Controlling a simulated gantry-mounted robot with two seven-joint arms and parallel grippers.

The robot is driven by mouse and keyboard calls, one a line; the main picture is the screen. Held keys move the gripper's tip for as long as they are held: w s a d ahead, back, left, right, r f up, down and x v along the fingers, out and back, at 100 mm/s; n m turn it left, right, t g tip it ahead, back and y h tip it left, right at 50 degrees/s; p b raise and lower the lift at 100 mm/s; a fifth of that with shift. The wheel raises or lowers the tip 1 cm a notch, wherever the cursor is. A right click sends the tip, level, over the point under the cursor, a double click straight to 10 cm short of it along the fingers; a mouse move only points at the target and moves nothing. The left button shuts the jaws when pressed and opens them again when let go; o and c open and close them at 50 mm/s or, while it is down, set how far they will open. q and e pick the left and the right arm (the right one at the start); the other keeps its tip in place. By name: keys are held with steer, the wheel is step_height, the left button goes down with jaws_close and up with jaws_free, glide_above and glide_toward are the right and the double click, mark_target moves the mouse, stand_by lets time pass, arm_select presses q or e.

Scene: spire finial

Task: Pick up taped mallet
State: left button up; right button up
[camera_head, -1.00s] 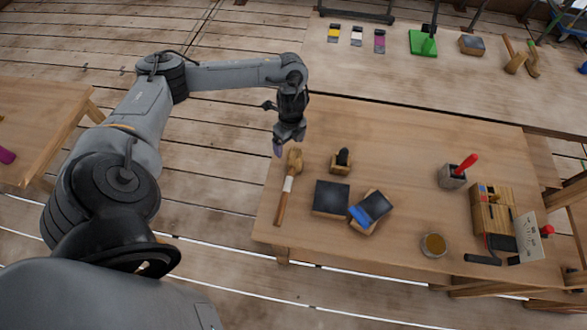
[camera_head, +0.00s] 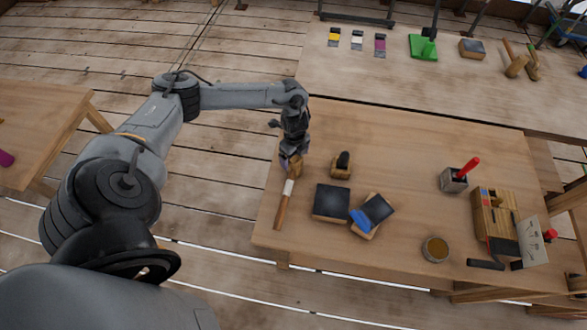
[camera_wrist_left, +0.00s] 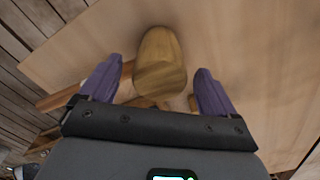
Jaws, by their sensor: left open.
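The taped mallet (camera_head: 285,198) lies at the left end of the wooden table, its handle with a white tape band pointing toward the front edge. Its wooden head is mostly hidden by my left gripper (camera_head: 291,164) in the head view. In the left wrist view the mallet head (camera_wrist_left: 159,62) sits between and just ahead of the two purple fingers of my left gripper (camera_wrist_left: 156,88). The fingers are apart, with a gap on each side of the head. My right gripper is not in view.
Right of the mallet stand a small wooden block with a dark knob (camera_head: 341,166), a dark square block (camera_head: 331,202) and a block with a blue cloth (camera_head: 372,214). A cup with a red handle (camera_head: 455,180), a round tin (camera_head: 435,249) and a wooden box (camera_head: 494,218) are farther right.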

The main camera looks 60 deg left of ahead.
arm_select(q)
steer(key=shift+f, duration=0.8)
steer(key=c, duration=1.2)
steer(key=shift+r, duration=0.1)
steer(key=shift+r, duration=0.1)
